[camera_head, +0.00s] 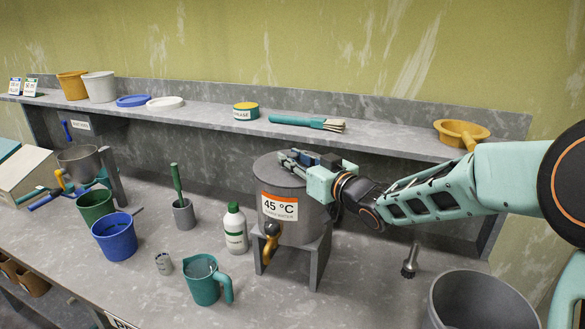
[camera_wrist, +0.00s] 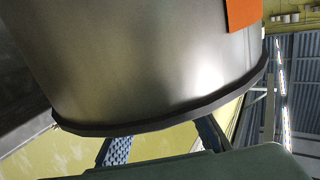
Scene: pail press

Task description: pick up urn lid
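The urn (camera_head: 292,212) is a grey cylinder on a stand, with a "45 °C" label and an orange-brown tap at its front. Its flat grey lid (camera_head: 268,167) is on top; any knob is hidden by my fingers. My gripper (camera_head: 292,157) reaches in from the right, low over the lid. In the wrist view the urn's grey side (camera_wrist: 150,65) and dark rim (camera_wrist: 150,126) fill much of the picture. My two fingers (camera_wrist: 162,143) stand apart there, their tips hidden behind the rim. I see nothing held between them.
A shelf (camera_head: 380,140) runs behind the urn with a brush (camera_head: 305,122) and an orange pan (camera_head: 460,133). A white bottle (camera_head: 235,229) stands close left of the urn, a teal jug (camera_head: 203,280) in front. A grey bin (camera_head: 480,302) is at lower right.

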